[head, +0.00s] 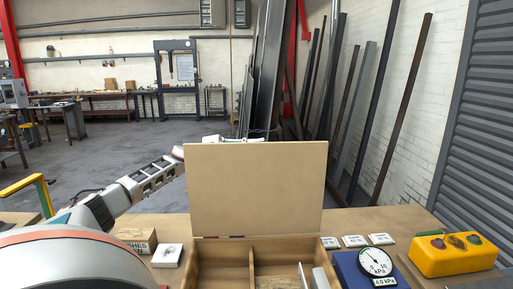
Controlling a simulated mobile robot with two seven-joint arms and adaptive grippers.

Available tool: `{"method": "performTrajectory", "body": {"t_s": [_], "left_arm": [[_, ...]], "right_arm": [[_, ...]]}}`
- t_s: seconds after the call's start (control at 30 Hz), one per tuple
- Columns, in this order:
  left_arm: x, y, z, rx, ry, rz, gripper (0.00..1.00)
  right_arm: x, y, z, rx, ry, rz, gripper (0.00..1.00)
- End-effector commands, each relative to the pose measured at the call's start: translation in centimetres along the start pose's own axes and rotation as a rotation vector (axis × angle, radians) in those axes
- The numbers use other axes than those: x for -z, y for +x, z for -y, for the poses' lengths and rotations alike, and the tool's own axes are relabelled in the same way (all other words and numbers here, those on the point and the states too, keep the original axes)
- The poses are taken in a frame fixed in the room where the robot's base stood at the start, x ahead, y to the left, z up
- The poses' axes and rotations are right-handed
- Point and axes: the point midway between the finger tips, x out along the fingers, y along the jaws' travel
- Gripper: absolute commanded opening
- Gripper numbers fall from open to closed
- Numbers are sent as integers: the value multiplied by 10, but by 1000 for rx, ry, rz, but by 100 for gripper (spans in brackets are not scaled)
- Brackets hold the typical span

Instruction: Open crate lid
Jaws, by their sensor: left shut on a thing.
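The wooden crate (222,242) stands on the workbench in front of me, its inside split by a divider. Its lid (255,190) stands about upright at the back, so the crate is open. My left arm comes in from the left and reaches behind the lid. My left gripper (233,139) shows only as a white piece at the lid's top edge and is shut on the lid. Its fingertips are mostly hidden by the lid. My right gripper is out of view.
On the workbench (400,217), a pressure gauge (376,262) on a blue block and a yellow box (455,256) stand at right. Small white labels (354,241) lie behind the gauge. A wooden block (136,240) and white tile (167,256) lie left of the crate.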

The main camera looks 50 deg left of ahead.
Motion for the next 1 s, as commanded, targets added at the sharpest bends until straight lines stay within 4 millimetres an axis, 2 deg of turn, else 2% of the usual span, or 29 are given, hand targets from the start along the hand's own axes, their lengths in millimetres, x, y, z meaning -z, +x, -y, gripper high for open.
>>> {"method": "performTrajectory", "body": {"t_s": [0.33, 0.47, 0.57, 0.9, 1.0], "left_arm": [[0, 0, 0, 0, 1, 2, 16], [-1, -6, 0, -1, 0, 4, 16], [-1, -19, 0, 0, -1, 6, 16], [-1, -87, 1, 2, 2, 6, 16], [0, -103, 1, 3, 2, 4, 16]], "right_arm": [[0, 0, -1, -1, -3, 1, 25], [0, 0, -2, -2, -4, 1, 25], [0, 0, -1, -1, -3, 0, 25], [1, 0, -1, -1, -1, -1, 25], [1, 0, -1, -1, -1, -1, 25]]}}
